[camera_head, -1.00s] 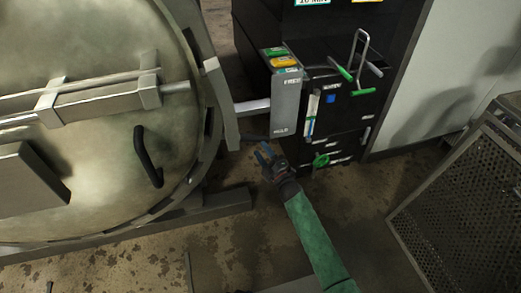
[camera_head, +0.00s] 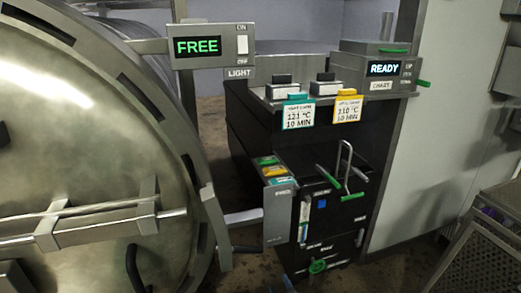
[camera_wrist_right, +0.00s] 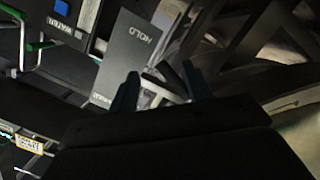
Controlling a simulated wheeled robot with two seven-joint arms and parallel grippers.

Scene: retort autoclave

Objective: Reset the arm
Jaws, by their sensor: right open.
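My right gripper (camera_wrist_right: 160,88) shows in the right wrist view with its two dark fingers apart and nothing seen between them. Beyond the fingertips is the grey HOLD panel (camera_wrist_right: 125,52), apart from them as far as I can tell. In the head view only a small tip of my right gripper (camera_head: 287,284) shows at the bottom edge, below the grey panel box (camera_head: 278,212). The rest of my right arm is out of that view. My left gripper is in neither view.
The big round autoclave door (camera_head: 90,150) fills the left. A black cabinet (camera_head: 250,130) with handles and green knobs stands in the middle. A FREE display (camera_head: 212,46) and a READY display (camera_head: 384,69) are above. A perforated metal crate (camera_head: 485,245) is at lower right.

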